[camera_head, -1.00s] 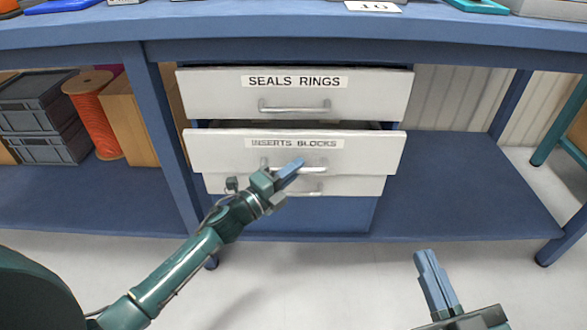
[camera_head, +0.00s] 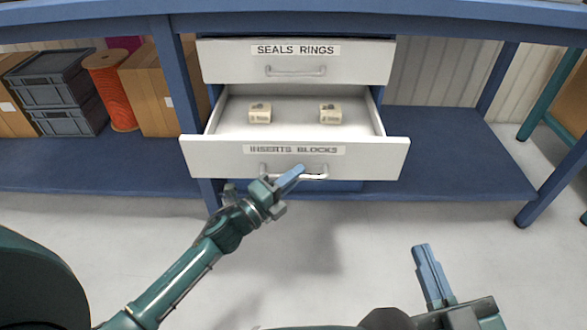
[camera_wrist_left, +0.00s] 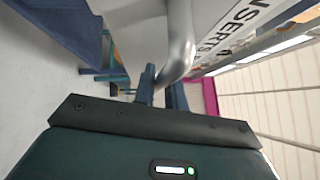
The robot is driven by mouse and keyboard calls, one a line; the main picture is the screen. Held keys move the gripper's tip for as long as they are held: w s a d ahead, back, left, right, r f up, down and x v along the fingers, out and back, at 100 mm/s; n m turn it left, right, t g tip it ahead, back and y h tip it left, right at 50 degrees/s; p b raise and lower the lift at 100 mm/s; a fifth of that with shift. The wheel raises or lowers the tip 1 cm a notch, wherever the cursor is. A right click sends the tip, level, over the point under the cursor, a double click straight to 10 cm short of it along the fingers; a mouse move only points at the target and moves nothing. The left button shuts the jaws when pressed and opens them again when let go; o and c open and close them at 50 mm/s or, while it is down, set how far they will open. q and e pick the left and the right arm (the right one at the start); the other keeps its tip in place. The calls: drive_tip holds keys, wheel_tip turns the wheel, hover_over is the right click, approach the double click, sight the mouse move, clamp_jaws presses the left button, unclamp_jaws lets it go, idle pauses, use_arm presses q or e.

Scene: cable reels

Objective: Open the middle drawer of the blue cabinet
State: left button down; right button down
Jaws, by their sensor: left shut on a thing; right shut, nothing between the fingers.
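The blue cabinet's middle drawer (camera_head: 220,160) has a white front labelled "INSERTS BLOCKS" and is pulled well out, its inside showing. My left gripper (camera_head: 290,178) is shut on the drawer's bar handle (camera_head: 318,176). In the left wrist view the handle (camera_wrist_left: 180,40) runs down to the fingers (camera_wrist_left: 160,90). The top drawer (camera_head: 225,62), labelled "SEALS RINGS", is closed. The bottom drawer is hidden behind the middle one. My right gripper (camera_head: 430,270) is shut and empty, low at the right, apart from the cabinet.
Two small cream blocks, one on the left (camera_head: 260,113) and one on the right (camera_head: 330,113), lie in the open drawer. Grey crates (camera_head: 62,95), an orange reel (camera_head: 112,90) and cardboard boxes (camera_head: 150,95) stand on the left shelf. The floor in front is clear.

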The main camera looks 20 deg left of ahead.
use_arm(q)
drive_tip(key=shift+s+d, duration=0.1)
drive_tip(key=shift+s, duration=0.25)
use_arm(e)
drive_tip(key=shift+s+d+f, duration=0.1)
drive_tip(key=shift+s+f, duration=0.1)
drive_tip(key=shift+f, duration=0.15)
drive_tip(key=shift+r, duration=0.1)
use_arm(q)
drive_tip(key=c, duration=1.5)
unclamp_jaws()
use_arm(e)
drive_tip(key=shift+r, duration=0.3)
use_arm(q)
drive_tip(key=shift+o, duration=0.2)
drive_tip(key=p+v, duration=0.2)
drive_tip(key=v, duration=1.1)
use_arm(e)
drive_tip(key=shift+d+f+n+h, duration=0.15)
drive_tip(key=shift+f+n+h, duration=0.05)
drive_tip(key=shift+n+h, duration=0.1)
use_arm(q)
drive_tip(key=shift+s, duration=0.1)
use_arm(e)
drive_tip(key=shift+r, duration=0.1)
